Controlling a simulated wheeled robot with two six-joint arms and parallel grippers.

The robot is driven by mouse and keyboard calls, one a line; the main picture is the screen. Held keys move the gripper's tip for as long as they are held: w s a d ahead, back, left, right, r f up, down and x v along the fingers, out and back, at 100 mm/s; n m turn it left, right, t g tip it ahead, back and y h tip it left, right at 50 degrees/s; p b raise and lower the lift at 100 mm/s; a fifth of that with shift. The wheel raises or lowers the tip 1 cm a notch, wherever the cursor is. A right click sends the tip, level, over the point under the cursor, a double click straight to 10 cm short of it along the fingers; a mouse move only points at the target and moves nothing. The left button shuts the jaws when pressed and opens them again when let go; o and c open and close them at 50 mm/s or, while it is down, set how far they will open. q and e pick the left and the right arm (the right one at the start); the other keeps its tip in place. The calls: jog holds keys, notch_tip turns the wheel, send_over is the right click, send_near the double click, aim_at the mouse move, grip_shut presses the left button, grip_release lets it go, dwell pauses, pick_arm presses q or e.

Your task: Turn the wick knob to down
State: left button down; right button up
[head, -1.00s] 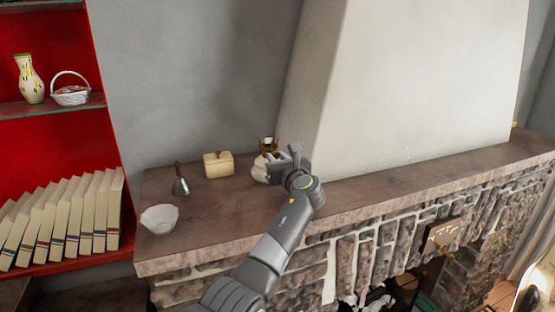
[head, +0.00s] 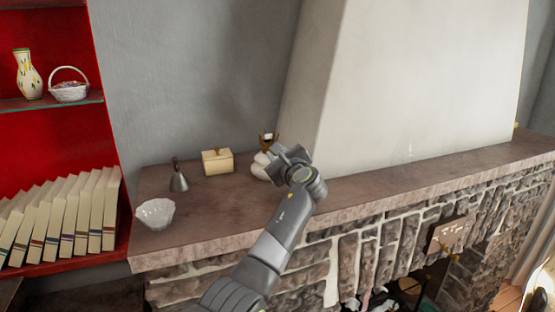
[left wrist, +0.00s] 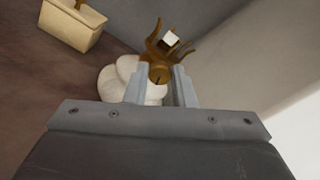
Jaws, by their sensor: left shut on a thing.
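An oil lamp stands on the mantel, with a rounded white body (head: 259,168) and a brass top with prongs (head: 267,139). In the left wrist view the white body (left wrist: 113,85) is at the lower left, and the brass prongs (left wrist: 155,47) curve up around a small white piece (left wrist: 171,38). A round brass wick knob (left wrist: 159,75) with a dark slot sits between my left fingertips. My left gripper (head: 283,155) is shut on this knob and hides it in the head view. My right gripper is not in view.
A cream box (head: 217,161), a grey bell (head: 178,178) and a white fluted bowl (head: 156,213) stand on the mantel (head: 225,213) to the left. The white chimney breast (head: 420,80) rises behind on the right.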

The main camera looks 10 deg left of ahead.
pick_arm(q)
jog(key=shift+n, duration=0.4)
jog(key=c, duration=1.2)
grip_release()
jog(key=shift+c, duration=0.2)
jog(key=b+v, duration=0.1)
jog(key=v, duration=0.4)
jog(key=b+v, duration=0.2)
jog(key=v, duration=0.3)
jog(key=b+v, duration=0.2)
jog(key=v, duration=0.2)
jog(key=shift+s+d+f, duration=0.3)
jog(key=s+b, duration=0.1)
jog(key=b, duration=0.4)
jog(key=shift+s+d, duration=0.1)
jog(key=shift+d, duration=0.3)
jog(key=shift+s+d+r+b, duration=0.25)
jog(key=shift+s+b, duration=0.2)
jog(key=shift+b, duration=0.6)
jog(key=shift+o, duration=0.2)
